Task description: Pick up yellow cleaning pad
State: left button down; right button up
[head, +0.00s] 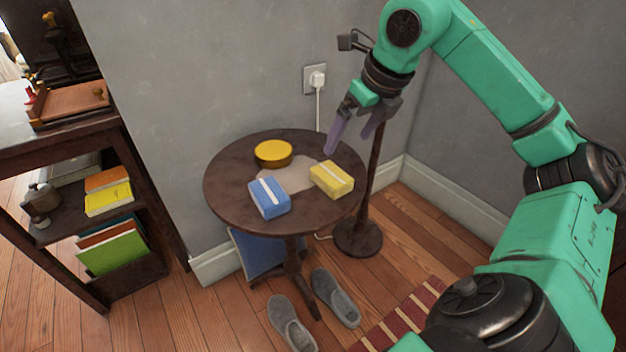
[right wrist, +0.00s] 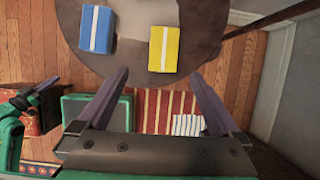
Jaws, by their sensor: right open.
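The yellow cleaning pad (head: 332,179) is a block with a pale stripe. It lies on the right side of the round dark table (head: 228,196), and it also shows in the right wrist view (right wrist: 165,49). My right gripper (head: 352,145) is open and empty, above and behind the pad near the table's back right edge. In the right wrist view its two fingers (right wrist: 157,92) are spread wide, with the pad beyond them and not between the tips. My left gripper is not visible in the head view.
A blue pad (head: 269,198) lies left of the yellow one. A round yellow-topped tin (head: 273,153) stands behind them. A lamp pole (head: 373,180) rises just right of the table. A wall plug (head: 317,80) is behind. A shelf (head: 75,205) stands left; slippers (head: 291,322) lie below.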

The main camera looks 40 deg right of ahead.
jog(key=b, duration=0.2)
send_over(331, 174)
jog(key=s, duration=0.3)
jog(key=f, duration=0.7)
jog(key=shift+w+a+f, duration=0.25)
jog(key=shift+a+f, duration=0.05)
jog(key=shift+f, duration=0.05)
jog(key=x, duration=0.5)
jog(key=shift+w+d+f, duration=0.25)
jog(key=shift+d+f, duration=0.05)
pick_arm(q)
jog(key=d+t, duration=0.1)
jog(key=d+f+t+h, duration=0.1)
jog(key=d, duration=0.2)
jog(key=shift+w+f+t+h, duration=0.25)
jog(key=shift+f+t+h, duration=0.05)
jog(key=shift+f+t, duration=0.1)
